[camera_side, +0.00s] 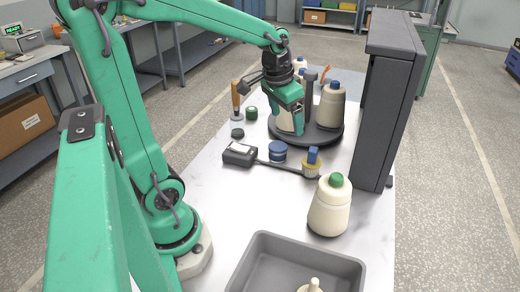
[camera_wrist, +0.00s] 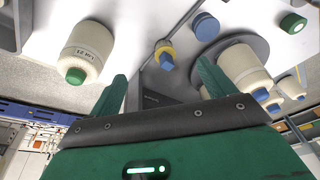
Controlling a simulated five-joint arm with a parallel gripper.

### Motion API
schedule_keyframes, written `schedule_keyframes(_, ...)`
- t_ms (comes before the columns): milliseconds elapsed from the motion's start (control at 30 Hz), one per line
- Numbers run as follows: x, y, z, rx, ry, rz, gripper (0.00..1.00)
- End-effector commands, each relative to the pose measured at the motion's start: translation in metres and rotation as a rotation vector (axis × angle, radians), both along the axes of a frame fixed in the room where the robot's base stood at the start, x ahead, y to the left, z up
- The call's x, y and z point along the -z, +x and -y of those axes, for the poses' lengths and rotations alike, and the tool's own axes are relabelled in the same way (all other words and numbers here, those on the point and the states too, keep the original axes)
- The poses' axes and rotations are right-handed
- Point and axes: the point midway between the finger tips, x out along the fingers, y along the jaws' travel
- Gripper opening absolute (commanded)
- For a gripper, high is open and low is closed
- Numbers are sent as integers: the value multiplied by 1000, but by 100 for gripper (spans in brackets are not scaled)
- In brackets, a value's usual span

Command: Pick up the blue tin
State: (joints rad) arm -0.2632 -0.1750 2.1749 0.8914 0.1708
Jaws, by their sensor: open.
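The blue tin (camera_side: 278,152) is a short round tin standing upright on the pale table, in front of the round dark tray in the side view. In the wrist view the blue tin (camera_wrist: 205,27) is near the top, beyond the fingertips. My gripper (camera_side: 296,124) hangs over the round tray area, above and behind the tin in the side view. In the wrist view my gripper (camera_wrist: 162,68) shows two green fingers spread apart, with nothing held between them. The tin is apart from the fingers.
Cream cones stand on the round dark tray (camera_side: 337,141), close to my gripper. A yellow item with a blue top (camera_side: 312,165) stands right of the tin; a dark device (camera_side: 240,155) lies left. A tall dark panel (camera_side: 385,115), green-capped cone (camera_side: 329,207) and grey bin (camera_side: 262,246) stand nearby.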

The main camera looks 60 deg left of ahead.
Motion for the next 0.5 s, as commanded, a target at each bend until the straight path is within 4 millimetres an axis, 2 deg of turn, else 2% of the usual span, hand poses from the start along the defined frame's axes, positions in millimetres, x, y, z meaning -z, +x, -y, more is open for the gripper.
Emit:
schedule_keyframes(200,27,24,-37,-32,-12,-73,82)
schedule_keyframes(500,74,47,-90,-67,-39,-163,82)
